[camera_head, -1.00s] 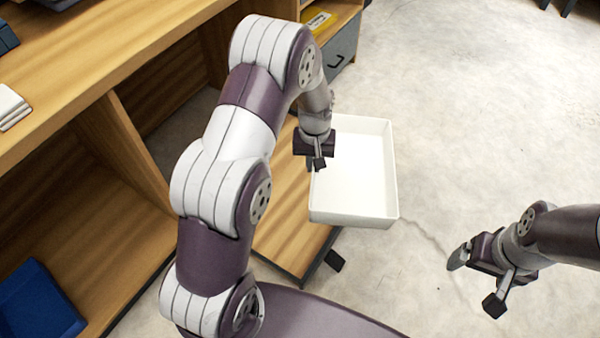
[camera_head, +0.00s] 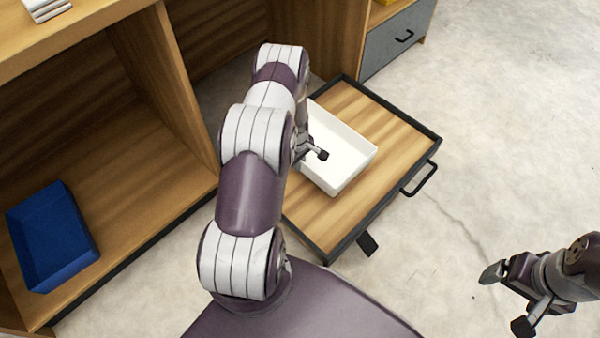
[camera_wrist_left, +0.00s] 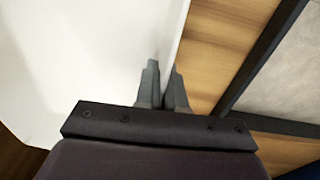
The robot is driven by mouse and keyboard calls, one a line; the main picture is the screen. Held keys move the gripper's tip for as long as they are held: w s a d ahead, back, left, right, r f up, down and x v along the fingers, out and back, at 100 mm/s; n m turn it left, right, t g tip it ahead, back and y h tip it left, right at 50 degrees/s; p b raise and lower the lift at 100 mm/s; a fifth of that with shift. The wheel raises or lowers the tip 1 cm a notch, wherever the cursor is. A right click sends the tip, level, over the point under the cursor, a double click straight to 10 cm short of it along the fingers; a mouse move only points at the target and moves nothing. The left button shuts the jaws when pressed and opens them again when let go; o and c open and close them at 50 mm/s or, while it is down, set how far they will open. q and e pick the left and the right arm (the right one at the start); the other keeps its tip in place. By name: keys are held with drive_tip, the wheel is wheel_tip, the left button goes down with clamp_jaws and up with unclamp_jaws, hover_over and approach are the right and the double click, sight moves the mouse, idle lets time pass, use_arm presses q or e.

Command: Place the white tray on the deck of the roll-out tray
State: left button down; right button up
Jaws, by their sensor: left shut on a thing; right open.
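The white tray (camera_head: 349,155) is over the wooden deck of the roll-out tray (camera_head: 372,112) in the head view, partly hidden behind my left arm. My left gripper (camera_head: 313,152) is shut on the tray's near wall. In the left wrist view the two fingers (camera_wrist_left: 163,88) pinch the wall of the white tray (camera_wrist_left: 90,60), with the wooden deck (camera_wrist_left: 222,40) beside and below it. I cannot tell whether the tray touches the deck or hovers just above. My right gripper (camera_head: 507,300) is open and empty over the floor at the lower right.
The roll-out tray has a dark rim and a black handle (camera_head: 420,178) on its right side. A blue bin (camera_head: 52,238) sits on a shelf at the left. A grey drawer (camera_head: 398,40) stands at the back. The concrete floor (camera_head: 510,130) at right is clear.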

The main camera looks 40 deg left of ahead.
use_arm(q)
drive_tip(key=shift+w+a+f, duration=0.15)
drive_tip(key=shift+a+f, duration=0.2)
drive_tip(key=shift+a, duration=0.05)
wheel_tip(320, 180, down, 4)
drive_tip(key=b, duration=0.3)
drive_tip(key=shift+r, duration=0.2)
drive_tip(key=shift+f, duration=0.15)
drive_tip(key=c, duration=1.2)
unclamp_jaws()
drive_tip(key=shift+c, duration=0.2)
